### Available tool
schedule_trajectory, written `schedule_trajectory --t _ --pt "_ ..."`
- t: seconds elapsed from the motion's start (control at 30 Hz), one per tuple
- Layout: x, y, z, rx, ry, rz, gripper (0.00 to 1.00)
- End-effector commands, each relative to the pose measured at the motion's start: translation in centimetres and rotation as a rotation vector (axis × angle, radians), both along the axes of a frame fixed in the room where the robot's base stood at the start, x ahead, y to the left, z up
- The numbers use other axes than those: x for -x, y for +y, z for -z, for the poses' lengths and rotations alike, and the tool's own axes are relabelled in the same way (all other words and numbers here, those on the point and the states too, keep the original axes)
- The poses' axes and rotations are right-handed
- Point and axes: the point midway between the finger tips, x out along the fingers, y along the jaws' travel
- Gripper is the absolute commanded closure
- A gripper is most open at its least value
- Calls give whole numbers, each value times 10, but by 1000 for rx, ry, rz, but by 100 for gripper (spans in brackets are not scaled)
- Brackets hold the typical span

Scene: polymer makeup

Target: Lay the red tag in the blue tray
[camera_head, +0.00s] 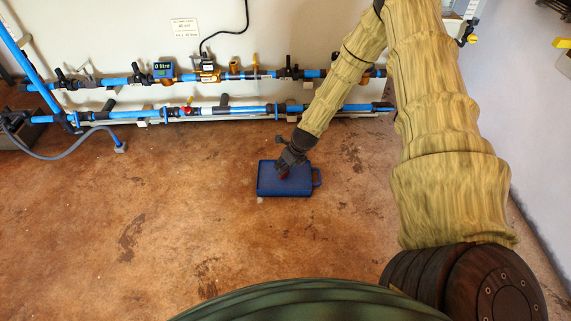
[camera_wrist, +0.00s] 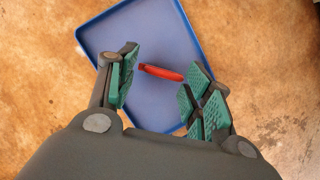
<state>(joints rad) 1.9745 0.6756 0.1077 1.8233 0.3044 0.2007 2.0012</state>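The blue tray (camera_head: 267,187) lies on the floor in the middle of the head view, a handle-like loop at its right side. It also shows in the wrist view (camera_wrist: 110,30), tilted in the picture. The red tag (camera_wrist: 162,72) is a thin red strip seen over the tray floor between my fingers. In the head view a bit of red (camera_head: 283,177) shows below my gripper (camera_head: 288,167). My gripper (camera_wrist: 162,80) is over the tray, its green-padded fingers spread. The tag appears to lie in the tray, with small gaps to both fingers; exact contact is hard to tell.
Blue pipes (camera_head: 240,112) with valves and meters run along the wall behind the tray. A grey hose (camera_head: 60,155) lies at the left. The brown stained floor (camera_head: 130,220) left of the tray is clear. A pale wall (camera_head: 520,110) stands at the right.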

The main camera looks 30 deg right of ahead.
Motion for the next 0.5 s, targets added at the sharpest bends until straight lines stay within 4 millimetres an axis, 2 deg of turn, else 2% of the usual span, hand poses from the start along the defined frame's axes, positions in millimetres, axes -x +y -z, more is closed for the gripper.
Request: schedule_trajectory --t 0.37,0.5 --pt "0 0 -1 0 0 0 35" --pt "1 0 -10 -1 -1 1 35"
